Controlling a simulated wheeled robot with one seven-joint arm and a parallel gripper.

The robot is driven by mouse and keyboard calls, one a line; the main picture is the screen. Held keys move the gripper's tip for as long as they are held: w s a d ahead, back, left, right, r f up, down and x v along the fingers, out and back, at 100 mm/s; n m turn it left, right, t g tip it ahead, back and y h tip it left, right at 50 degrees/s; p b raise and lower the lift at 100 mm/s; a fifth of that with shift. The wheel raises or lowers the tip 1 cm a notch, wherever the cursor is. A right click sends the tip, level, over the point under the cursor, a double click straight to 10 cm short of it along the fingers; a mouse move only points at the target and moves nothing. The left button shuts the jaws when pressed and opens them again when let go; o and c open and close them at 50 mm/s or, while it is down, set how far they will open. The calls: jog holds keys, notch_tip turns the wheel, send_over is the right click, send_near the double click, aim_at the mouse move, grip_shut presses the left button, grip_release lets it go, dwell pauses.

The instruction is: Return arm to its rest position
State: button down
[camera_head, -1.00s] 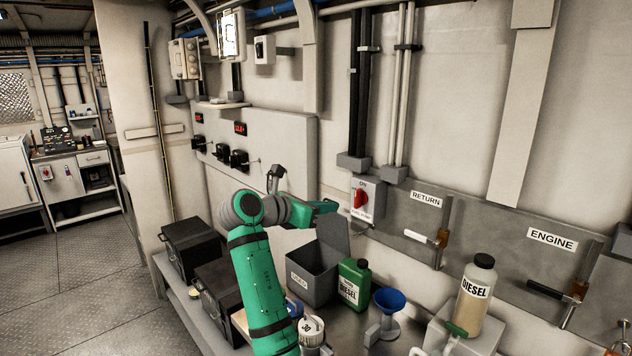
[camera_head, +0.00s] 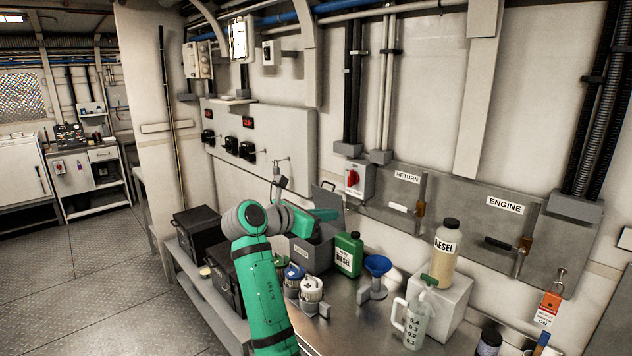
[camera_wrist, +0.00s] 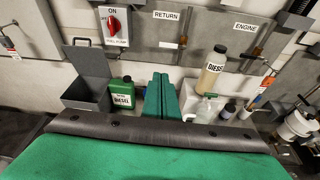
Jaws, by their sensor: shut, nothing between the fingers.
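My green arm (camera_head: 262,290) rises from the bottom of the head view and bends at a grey joint (camera_head: 245,218). Its far green part points right, in front of the grey USED bin. In the wrist view my gripper (camera_wrist: 163,98) shows as two green fingers pressed together with nothing between them. The fingers appear between the green diesel can (camera_wrist: 122,93) and the beige DIESEL bottle (camera_wrist: 212,70), with no clear contact. The arm hides part of the bench and the bin in the head view.
On the bench stand the green can (camera_head: 348,254), a blue funnel (camera_head: 376,266), a clear measuring jug (camera_head: 416,322) and the DIESEL bottle (camera_head: 445,250) on a grey block. Black cases (camera_head: 197,232) stand at left. The wall has a red switch (camera_head: 353,178) and valves. Floor at left is clear.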

jog(key=s+a+f+m+t+y, duration=0.1)
jog(key=s+a+f+y, duration=0.1)
jog(key=f, duration=1.2)
jog(key=s+a+f+m+t+y, duration=0.1)
jog(key=s+a+f+m+y, duration=0.1)
jog(key=f, duration=1.2)
jog(key=s+a+f+m+y, duration=0.2)
jog(key=s+f+m+y, duration=0.25)
jog(key=s+f, duration=1.25)
jog(key=s+f+m+t+y, duration=0.1)
jog(key=s+f+m, duration=0.25)
jog(key=s, duration=0.75)
jog(key=s+f+m+y, duration=0.15)
jog(key=s+m, duration=0.35)
jog(key=s, duration=0.7)
jog(key=s+d+r+m+t, duration=0.1)
jog(key=s+r+m, duration=0.4)
jog(key=s, duration=0.5)
jog(key=s+d+r+m+t, duration=0.1)
jog(key=s+r+m, duration=0.4)
jog(key=s, duration=0.5)
notch_tip(320, 180, up, 2)
jog(key=shift+s+d+r+h, duration=0.15)
jog(key=shift+d+h, duration=0.15)
jog(key=shift+d, duration=0.25)
